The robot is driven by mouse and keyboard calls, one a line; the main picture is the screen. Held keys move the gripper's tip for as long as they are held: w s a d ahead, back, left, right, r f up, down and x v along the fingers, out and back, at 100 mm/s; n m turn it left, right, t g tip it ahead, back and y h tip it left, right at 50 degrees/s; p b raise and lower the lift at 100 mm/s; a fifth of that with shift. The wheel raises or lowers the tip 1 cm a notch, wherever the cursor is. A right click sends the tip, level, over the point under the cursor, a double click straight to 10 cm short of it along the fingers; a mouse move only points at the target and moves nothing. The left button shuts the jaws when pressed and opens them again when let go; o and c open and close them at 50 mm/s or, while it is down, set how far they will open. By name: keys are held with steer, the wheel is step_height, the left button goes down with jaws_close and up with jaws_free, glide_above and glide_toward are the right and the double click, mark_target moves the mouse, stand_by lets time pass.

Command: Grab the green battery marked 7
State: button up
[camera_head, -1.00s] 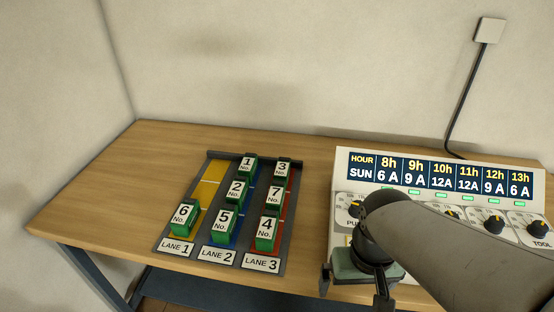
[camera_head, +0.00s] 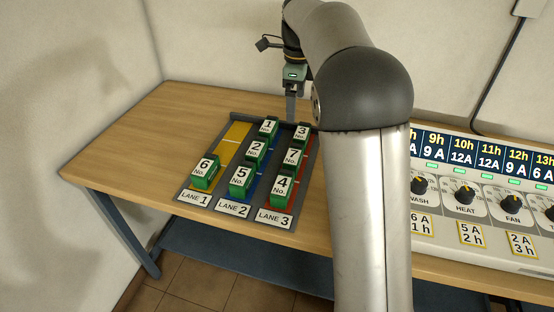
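The green battery marked 7 (camera_head: 292,158) stands in lane 3 of the grey lane tray (camera_head: 232,211), between battery 3 (camera_head: 302,134) behind it and battery 4 (camera_head: 281,189) in front. Its white top label is in clear view. My gripper (camera_head: 291,117) points down above the back part of the tray, near batteries 1 and 3. Its fingers look narrow and close together, seen edge-on, so their opening cannot be made out. Nothing shows between them.
Battery 1 (camera_head: 267,127), battery 2 (camera_head: 255,150) and battery 5 (camera_head: 240,181) stand in lane 2. Battery 6 (camera_head: 204,173) stands in lane 1. The control panel (camera_head: 490,185) is on the right, partly behind my arm. The wooden table (camera_head: 125,140) is bare left of the tray.

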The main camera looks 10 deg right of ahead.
glide_above(294, 153)
steer(key=f, duration=1.2)
steer(key=shift+w+a, duration=0.1)
steer(key=shift+a, duration=0.1)
steer(key=shift+s+d+f+p, duration=0.1)
steer(key=shift+s+f+p, duration=0.1)
steer(key=shift+f, duration=1.15)
steer(key=shift+s+f+p, duration=0.1)
steer(key=shift+f+p, duration=0.1)
steer(key=shift+f, duration=1.15)
steer(key=shift+c, duration=0.3)
steer(key=c, duration=1)
steer(key=shift+r, duration=0.15)
steer(key=shift+c, duration=0.6)
steer(key=shift+w+r, duration=0.1)
